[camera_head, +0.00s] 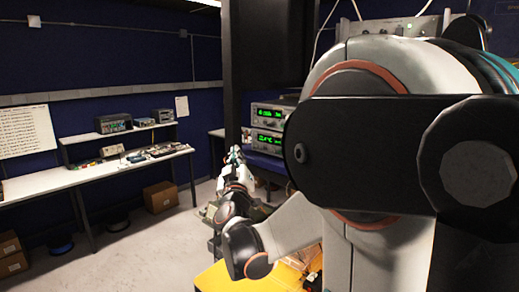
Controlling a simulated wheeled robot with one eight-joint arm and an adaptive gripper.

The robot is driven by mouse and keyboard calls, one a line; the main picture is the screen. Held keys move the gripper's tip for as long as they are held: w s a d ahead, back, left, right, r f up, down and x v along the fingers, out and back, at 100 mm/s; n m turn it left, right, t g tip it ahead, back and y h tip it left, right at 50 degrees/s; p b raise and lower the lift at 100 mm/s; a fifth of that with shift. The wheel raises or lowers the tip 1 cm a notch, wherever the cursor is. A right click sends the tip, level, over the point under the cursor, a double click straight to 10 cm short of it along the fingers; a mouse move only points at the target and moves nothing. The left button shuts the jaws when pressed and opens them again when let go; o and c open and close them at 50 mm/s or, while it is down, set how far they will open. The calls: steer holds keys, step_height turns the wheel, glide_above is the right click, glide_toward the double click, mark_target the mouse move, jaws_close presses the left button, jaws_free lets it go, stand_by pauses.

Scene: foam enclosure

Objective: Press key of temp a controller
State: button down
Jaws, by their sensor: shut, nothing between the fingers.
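Two stacked controllers with green digital displays stand in the middle of the view, just left of my large arm link. The upper controller (268,113) and the lower controller (265,142) show their front panels at an angle, and my arm covers their right side. Their labels and keys are too small to read, so I cannot tell which one is temp a. My gripper (235,156) is small in the picture, shut and empty, to the left of and slightly below the lower controller. I cannot tell its exact distance from the panel.
A white workbench (110,170) with a shelf and instruments runs along the left wall. Cardboard boxes (160,196) lie on the floor under it. A yellow surface (225,278) is at the bottom, below my arm. The floor at left centre is clear.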

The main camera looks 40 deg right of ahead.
mark_target(258, 159)
steer(key=shift+w+d, duration=0.2)
steer(key=shift+d, duration=1.95)
steer(key=shift+w+d, duration=0.15)
steer(key=shift+d, duration=1.95)
steer(key=shift+d, duration=0.15)
steer(key=shift+d, duration=0.3)
steer(key=shift+d+b, duration=0.3)
steer(key=shift+b, duration=0.05)
steer(key=shift+a, duration=0.75)
steer(key=shift+s+a, duration=0.15)
steer(key=shift+a, duration=1.1)
steer(key=shift+s+a, duration=0.1)
steer(key=shift+a, duration=1.15)
